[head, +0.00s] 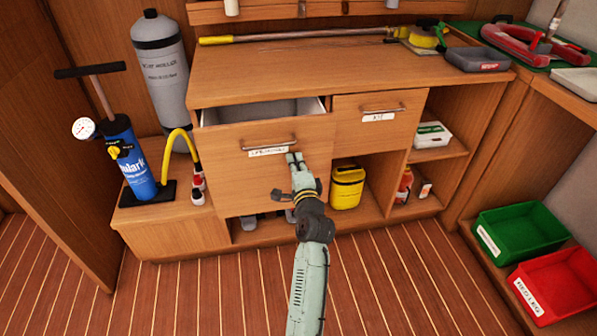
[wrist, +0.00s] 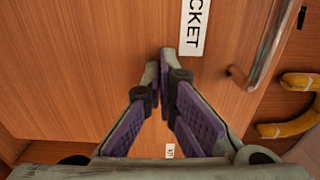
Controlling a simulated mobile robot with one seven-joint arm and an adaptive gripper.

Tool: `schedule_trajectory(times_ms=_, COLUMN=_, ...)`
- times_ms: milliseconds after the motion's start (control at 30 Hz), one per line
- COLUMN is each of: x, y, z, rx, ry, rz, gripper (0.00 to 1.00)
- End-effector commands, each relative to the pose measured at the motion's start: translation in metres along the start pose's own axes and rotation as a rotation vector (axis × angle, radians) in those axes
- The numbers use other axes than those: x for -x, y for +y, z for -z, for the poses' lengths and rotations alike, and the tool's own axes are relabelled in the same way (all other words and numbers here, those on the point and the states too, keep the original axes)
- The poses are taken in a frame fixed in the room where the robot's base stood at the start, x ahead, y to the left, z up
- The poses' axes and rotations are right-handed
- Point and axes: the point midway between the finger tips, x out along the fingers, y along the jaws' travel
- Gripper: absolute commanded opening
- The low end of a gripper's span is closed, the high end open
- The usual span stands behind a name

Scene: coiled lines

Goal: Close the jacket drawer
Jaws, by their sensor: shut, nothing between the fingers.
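The jacket drawer (head: 235,173) is the large wooden left drawer of the bench. It stands pulled out, with its grey inside showing behind the front. It has a metal bar handle (head: 268,144) and a white label (head: 268,152); in the wrist view the label (wrist: 194,25) ends in "CKET". My gripper (head: 293,158) is shut and empty, its tips at the drawer front just right of the label and below the handle's right end. In the wrist view the fingertips (wrist: 158,62) lie close against the wood; I cannot tell whether they touch.
A shut "KIT" drawer (head: 377,128) sits to the right, above open shelves with a yellow container (head: 346,187). A blue pump (head: 128,158) and grey cylinder (head: 160,75) stand left. Green (head: 520,230) and red (head: 560,285) bins lie right. The striped floor in front is clear.

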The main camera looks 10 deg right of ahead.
Motion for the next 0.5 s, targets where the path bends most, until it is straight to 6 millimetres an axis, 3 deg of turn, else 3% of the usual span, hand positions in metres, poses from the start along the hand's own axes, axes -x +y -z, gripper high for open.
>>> schedule_trajectory(times_ms=200, x=-0.042, y=0.0, z=-0.001, rx=0.0, ry=-0.001, rz=0.002, gripper=0.0)
schedule_trajectory(times_ms=500, x=-0.085, y=0.001, z=0.0, rx=0.0, ry=-0.001, rz=0.001, gripper=0.0)
